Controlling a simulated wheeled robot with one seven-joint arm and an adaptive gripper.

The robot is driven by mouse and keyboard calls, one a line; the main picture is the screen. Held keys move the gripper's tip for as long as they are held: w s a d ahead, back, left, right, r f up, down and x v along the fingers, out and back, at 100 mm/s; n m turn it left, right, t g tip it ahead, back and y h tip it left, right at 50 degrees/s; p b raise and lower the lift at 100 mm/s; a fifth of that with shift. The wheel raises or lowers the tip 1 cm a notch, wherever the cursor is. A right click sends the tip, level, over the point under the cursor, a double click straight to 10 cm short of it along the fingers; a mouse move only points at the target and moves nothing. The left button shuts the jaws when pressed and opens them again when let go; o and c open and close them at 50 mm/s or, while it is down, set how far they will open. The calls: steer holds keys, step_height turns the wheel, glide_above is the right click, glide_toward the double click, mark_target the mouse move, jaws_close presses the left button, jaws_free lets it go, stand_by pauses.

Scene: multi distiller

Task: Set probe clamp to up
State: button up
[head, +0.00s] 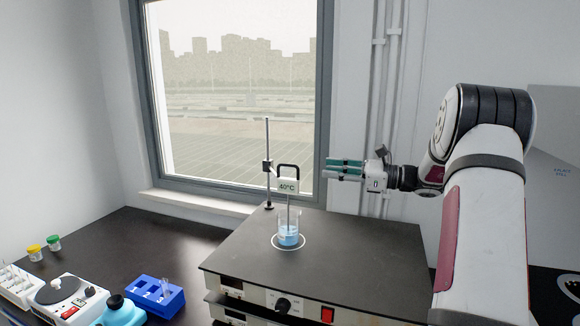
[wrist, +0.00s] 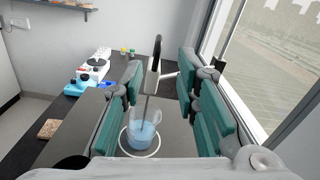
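The probe clamp (head: 267,166) is a small black block on a thin upright rod at the back of the hot plate (head: 350,249). The probe's stem reaches down into a beaker of blue liquid (head: 288,236). My gripper (head: 328,168) is to the right of the display, open, with teal finger pads. In the wrist view the display (wrist: 153,78) and its handle show between the open fingers, apart from both pads. The beaker (wrist: 145,130) stands below.
A blue tube rack (head: 157,297), a blue squat bottle (head: 120,311) and a white device (head: 68,298) stand on the dark bench at left. Two small capped jars (head: 45,246) are farther back. The window is behind the rod. The plate's right half is clear.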

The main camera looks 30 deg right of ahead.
mark_target(293, 166)
steer(key=p+x, duration=0.1)
steer(key=x, duration=1.1)
steer(key=shift+c, duration=0.5)
steer(key=shift+s, duration=0.1)
jaws_close()
